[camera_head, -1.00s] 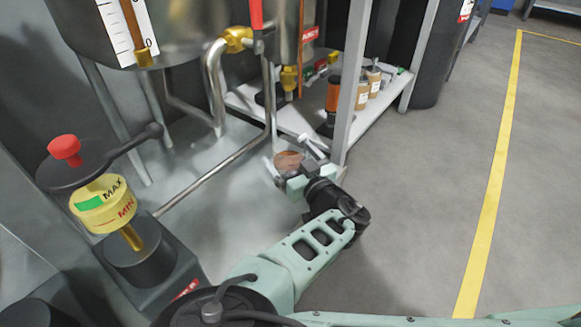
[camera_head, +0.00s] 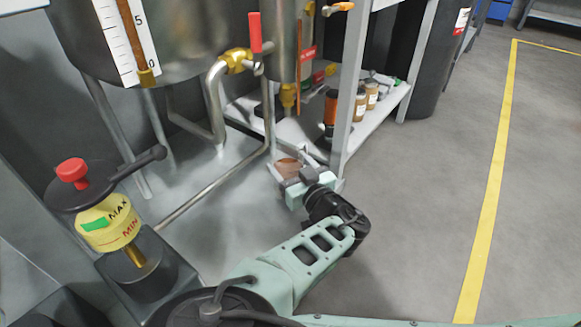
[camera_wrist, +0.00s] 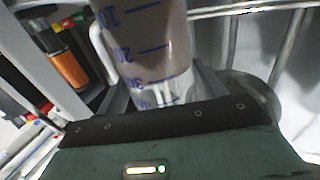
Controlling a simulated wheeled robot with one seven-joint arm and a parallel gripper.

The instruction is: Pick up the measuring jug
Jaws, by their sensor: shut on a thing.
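The measuring jug (camera_wrist: 150,45) is a clear vessel with blue graduation marks and brownish contents. It fills the upper middle of the wrist view, between my fingers. In the head view the jug (camera_head: 288,168) shows as a small brownish shape at the end of my arm, in front of the shelf post. My gripper (camera_head: 291,172) is shut on the jug. In the wrist view my gripper (camera_wrist: 155,90) has a finger on each side of the jug. The jug's far end is cut off by the top of the wrist view.
A metal shelf (camera_head: 372,122) with bottles and an orange-black container (camera_head: 331,108) stands just behind my gripper. A steel tank (camera_head: 190,40) with pipes and a red-handled valve (camera_head: 254,32) is to the left. Open floor (camera_head: 420,220) lies to the right.

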